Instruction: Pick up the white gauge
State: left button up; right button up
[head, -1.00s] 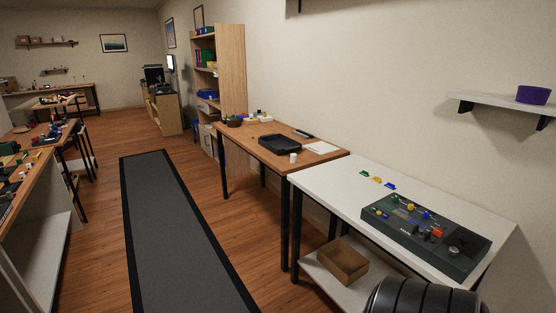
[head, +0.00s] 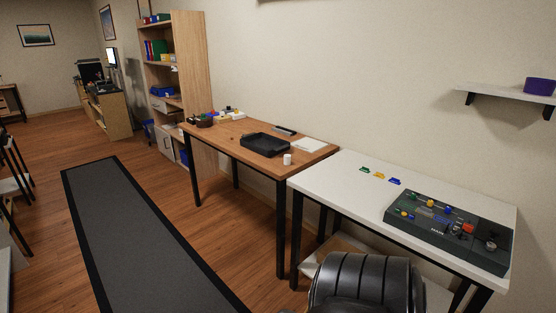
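A small white cylinder (head: 287,159) stands upright near the front right edge of the wooden table (head: 232,152). I cannot tell from here whether it is the white gauge; no dial face shows on it. A dark control panel (head: 440,236) with coloured knobs and buttons lies on the white table, and no white gauge can be made out on it. Neither of my grippers is in view.
The black tray (head: 265,145) and a white sheet (head: 309,145) lie near the cylinder. The white table (head: 335,185) adjoins on the right, with several small coloured pieces. A dark floor mat (head: 140,245) runs along a clear aisle.

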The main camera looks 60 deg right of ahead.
aim_at(287, 158)
jog(key=z, duration=2.4)
jog(key=k, duration=0.3)
jog(key=u, duration=0.85)
jog(key=i, duration=1.3)
jog(key=z, duration=0.3)
jog(key=i, duration=0.8)
jog(key=z, duration=1.2)
jog(key=i, duration=0.55)
jog(key=z, duration=0.45)
